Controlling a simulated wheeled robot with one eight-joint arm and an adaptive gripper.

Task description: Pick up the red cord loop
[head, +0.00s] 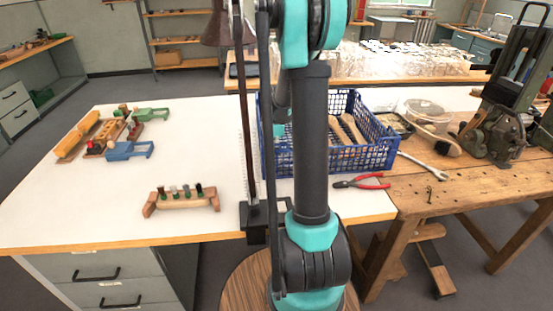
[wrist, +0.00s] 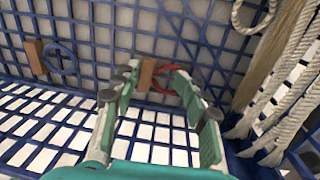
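The red cord loop (wrist: 158,90) shows in the wrist view between and just beyond my fingertips, by the blue mesh of the crate (head: 350,160). A small wooden block (wrist: 147,73) is at its left side. A finger partly covers the loop's right side. My gripper (wrist: 158,82) is open, its two teal and grey fingers spread on either side of the loop. I cannot tell whether a fingertip touches the loop or block. In the head view my arm hides part of the crate, and I cannot make out the red loop there.
A blue loop (wrist: 62,58) with a wooden block (wrist: 36,57) is at the left of the wrist view. A pale cord loop (wrist: 254,20) and thick pale ropes (wrist: 285,85) crowd the right. Red-handled pliers (head: 362,181) lie in front of the crate.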

